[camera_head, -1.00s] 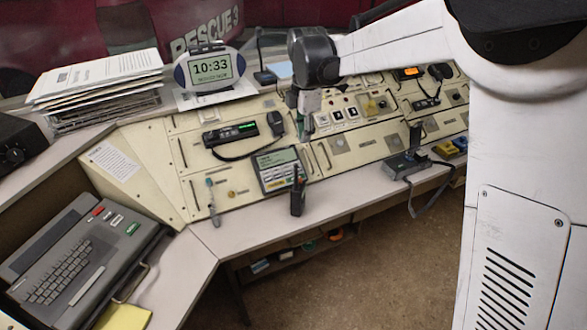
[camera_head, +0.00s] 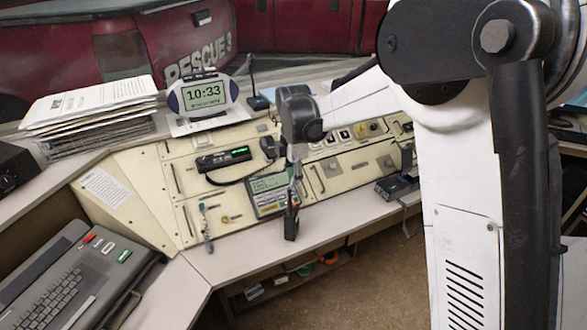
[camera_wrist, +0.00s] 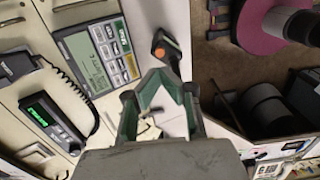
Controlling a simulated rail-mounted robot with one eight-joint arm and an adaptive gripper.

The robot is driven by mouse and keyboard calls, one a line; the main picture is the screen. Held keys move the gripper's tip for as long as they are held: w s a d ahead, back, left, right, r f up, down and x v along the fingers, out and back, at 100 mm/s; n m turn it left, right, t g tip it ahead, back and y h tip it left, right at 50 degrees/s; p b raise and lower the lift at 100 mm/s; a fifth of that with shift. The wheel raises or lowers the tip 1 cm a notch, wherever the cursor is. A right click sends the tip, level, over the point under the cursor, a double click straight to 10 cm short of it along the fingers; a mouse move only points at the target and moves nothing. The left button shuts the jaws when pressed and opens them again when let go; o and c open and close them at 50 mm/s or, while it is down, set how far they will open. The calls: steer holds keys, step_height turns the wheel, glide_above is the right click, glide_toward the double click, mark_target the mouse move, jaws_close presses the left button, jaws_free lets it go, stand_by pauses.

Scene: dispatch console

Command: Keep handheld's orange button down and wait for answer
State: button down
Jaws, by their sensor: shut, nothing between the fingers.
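The handheld (camera_head: 291,224) is a small black radio at the front edge of the console desk. In the wrist view the handheld (camera_wrist: 171,40) shows just beyond my fingertips, with its orange button (camera_wrist: 160,52) facing the camera. My gripper (camera_wrist: 166,74) is shut and empty, with greenish inner finger pads. In the head view my gripper (camera_head: 296,180) points down, right above and behind the handheld, overlapping it in the picture. I cannot tell whether the fingertips touch the button, which is too small to make out in the head view.
A grey keypad unit with a screen (camera_head: 268,184) lies beside the handheld. A black corded set with a green display (camera_head: 222,159) sits further back. A clock (camera_head: 204,93), a paper stack (camera_head: 90,112) and a keyboard terminal (camera_head: 72,272) stand left. The desk front is mostly clear.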

mark_target(294, 204)
step_height(294, 204, down, 8)
steer(key=shift+r, duration=0.25)
steer(key=shift+f, duration=0.1)
steer(key=shift+s+f+b, duration=0.1)
steer(key=shift+f+b, duration=0.7)
steer(key=shift+b, duration=0.15)
steer(key=shift+r, duration=0.1)
stand_by(1.9)
step_height(294, 204, up, 14)
steer(key=p, duration=0.1)
steer(key=shift+p, duration=0.3)
